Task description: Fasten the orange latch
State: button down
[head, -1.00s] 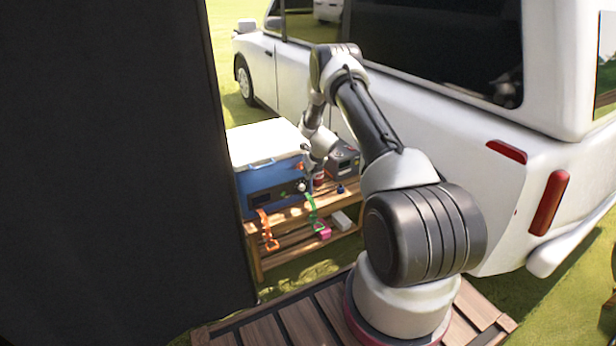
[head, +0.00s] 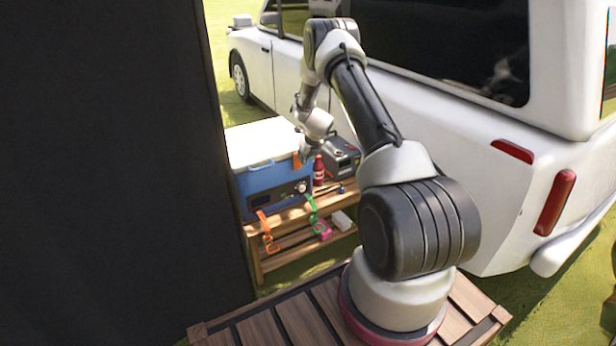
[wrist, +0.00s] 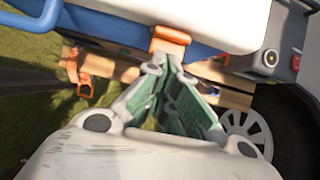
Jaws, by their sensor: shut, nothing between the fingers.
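A blue cooler (head: 270,182) with a white lid (head: 258,143) stands on a wooden bench, and the lid looks down on the body. The orange latch (head: 297,160) is at the cooler's right front, near the lid's edge. In the wrist view the latch (wrist: 170,38) is a short orange piece by the white lid (wrist: 225,18). My gripper (wrist: 170,62) is shut and empty, its fingertips just below the latch in that picture. I cannot tell whether they touch it. In the head view my gripper (head: 305,156) is small, close beside the latch.
A red bottle (head: 318,170) and a dark grey box (head: 341,157) stand right of the cooler. Orange (head: 266,232) and green (head: 313,212) straps hang at the bench's front. The white car (head: 430,130) is close behind my arm. A dark panel (head: 110,170) blocks the left.

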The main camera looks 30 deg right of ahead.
jog(key=shift+r, duration=0.85)
